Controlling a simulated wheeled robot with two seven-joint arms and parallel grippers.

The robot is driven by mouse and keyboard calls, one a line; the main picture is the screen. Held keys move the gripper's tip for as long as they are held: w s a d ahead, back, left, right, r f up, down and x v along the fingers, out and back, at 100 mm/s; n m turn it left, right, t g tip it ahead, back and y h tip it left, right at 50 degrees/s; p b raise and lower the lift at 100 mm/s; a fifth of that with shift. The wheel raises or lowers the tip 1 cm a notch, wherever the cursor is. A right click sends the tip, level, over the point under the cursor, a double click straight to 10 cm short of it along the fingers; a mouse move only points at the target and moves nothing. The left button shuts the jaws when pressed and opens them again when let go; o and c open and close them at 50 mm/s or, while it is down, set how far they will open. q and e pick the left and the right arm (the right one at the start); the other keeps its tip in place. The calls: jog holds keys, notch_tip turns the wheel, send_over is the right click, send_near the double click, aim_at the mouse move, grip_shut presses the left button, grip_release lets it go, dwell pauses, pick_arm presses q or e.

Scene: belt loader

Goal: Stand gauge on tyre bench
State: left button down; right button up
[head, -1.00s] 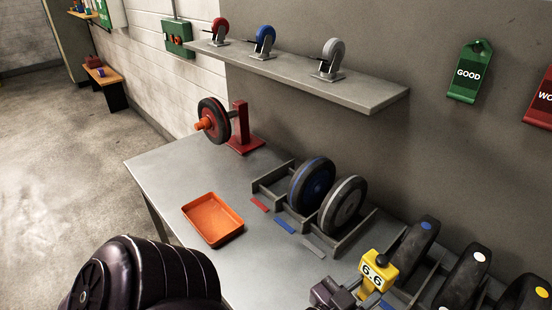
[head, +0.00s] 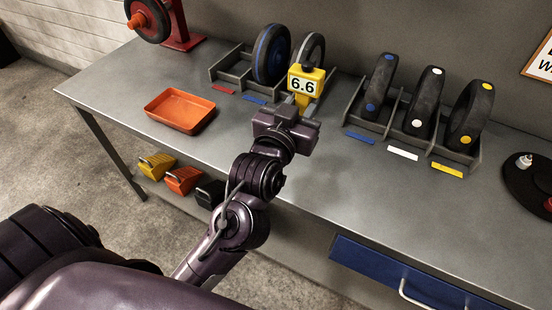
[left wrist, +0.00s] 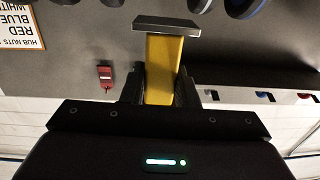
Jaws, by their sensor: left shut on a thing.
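The gauge (head: 304,82) is a yellow block with a white display reading 6.6 and a dark top knob. My left gripper (head: 290,117) is shut on it, and the gauge looks upright above the tyre bench (head: 345,175). In the left wrist view its yellow body (left wrist: 163,65) sits between the dark fingers. The gauge overlaps the right end of the left wheel rack in the head view. I cannot tell whether its base touches the bench. My right gripper is not in view.
An orange tray (head: 180,112) sits at the left of the bench. The left rack (head: 230,70) holds two wheels; the right rack (head: 398,128) holds three tyres with coloured dots. A dark round plate (head: 525,185) is at far right. The front strip of bench is clear.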

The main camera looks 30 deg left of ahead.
aim_at(314, 92)
pick_arm(q)
jog(key=shift+w+d+r+h+b, duration=0.4)
jog(key=shift+w+d+r+b, duration=0.25)
jog(key=shift+w+r+b, duration=0.2)
jog(key=shift+d+r+m, duration=0.15)
jog(key=shift+r+m, duration=0.15)
jog(key=shift+r, duration=0.05)
notch_tip(314, 92, down, 4)
jog(key=shift+f+b, duration=0.2)
jog(key=shift+b, duration=0.35)
jog(key=shift+f+b, duration=0.4)
jog(key=shift+f, duration=7.2)
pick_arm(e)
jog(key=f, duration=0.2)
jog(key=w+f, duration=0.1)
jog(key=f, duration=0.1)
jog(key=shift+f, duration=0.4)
pick_arm(q)
jog(key=shift+s, duration=0.1)
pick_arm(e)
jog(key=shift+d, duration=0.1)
pick_arm(q)
jog(key=c, duration=1.1)
grip_release()
jog(key=shift+f, duration=0.1)
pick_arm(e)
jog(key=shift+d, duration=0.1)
